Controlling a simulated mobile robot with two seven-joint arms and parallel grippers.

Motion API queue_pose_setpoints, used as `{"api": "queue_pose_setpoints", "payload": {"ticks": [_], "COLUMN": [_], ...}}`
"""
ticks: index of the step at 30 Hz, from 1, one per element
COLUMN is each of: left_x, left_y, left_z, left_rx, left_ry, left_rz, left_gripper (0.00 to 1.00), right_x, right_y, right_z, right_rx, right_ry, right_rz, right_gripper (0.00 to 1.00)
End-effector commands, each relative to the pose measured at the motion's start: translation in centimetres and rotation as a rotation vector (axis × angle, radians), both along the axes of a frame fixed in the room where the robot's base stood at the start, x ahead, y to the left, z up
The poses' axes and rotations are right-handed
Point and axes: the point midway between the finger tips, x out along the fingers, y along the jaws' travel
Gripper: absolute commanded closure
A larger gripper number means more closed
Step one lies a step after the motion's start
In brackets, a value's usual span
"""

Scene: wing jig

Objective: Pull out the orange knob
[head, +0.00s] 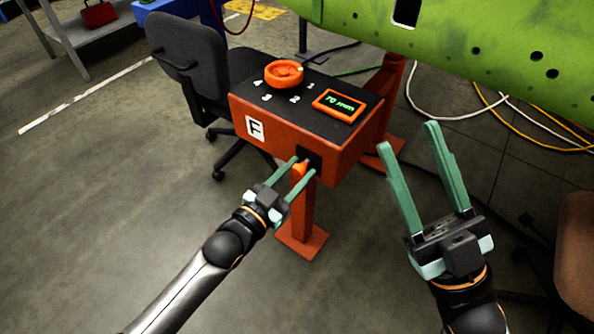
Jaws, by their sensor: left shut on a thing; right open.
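An orange knob (299,170) sits at the black socket on the front face of an orange control box (285,133), near its lower right. My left gripper (304,167) is shut on the knob, with its green fingers on either side of it. The fingers partly hide the knob, so I cannot tell how far out it stands. My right gripper (408,137) is open and empty, to the right of the box, with its fingers pointing up and apart.
The box top carries an orange dial (284,73) with numbers and a small green-lit display (339,105). The box stands on an orange post (301,215). A black chair (190,60) is behind left. A green wing (480,45) spans the upper right. Cables lie on the floor.

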Motion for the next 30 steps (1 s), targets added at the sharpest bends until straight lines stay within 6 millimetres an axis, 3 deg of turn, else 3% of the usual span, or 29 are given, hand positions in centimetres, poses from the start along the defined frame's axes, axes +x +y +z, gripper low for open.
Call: {"api": "queue_pose_setpoints", "payload": {"ticks": [5,13,23,24,30], "left_x": [-0.3,-2.6,-2.9,-2.9,-2.8], "left_y": [0.1,1.8,2.0,2.0,2.0], "left_z": [0.0,0.1,-0.2,-0.2,-0.1], "left_rx": [0.001,0.001,0.001,0.001,0.0], "left_ry": [0.003,0.005,0.003,0.003,0.002], "left_rz": [0.0,0.001,0.0,0.0,0.0], "left_gripper": [1.0,1.0,1.0,0.54,0.32], "right_x": [0.0,-0.1,-0.2,-0.2,-0.1], "right_y": [0.0,-0.2,-0.4,-0.4,-0.4], "right_z": [0.4,2.9,3.0,3.0,2.9], "right_rx": [0.001,0.007,0.011,0.011,0.009], "right_ry": [0.0,-0.013,-0.02,-0.02,-0.017], "right_rz": [-0.001,-0.003,-0.008,-0.008,-0.008], "right_gripper": [0.5,0.5,0.5,0.5,0.5]}}
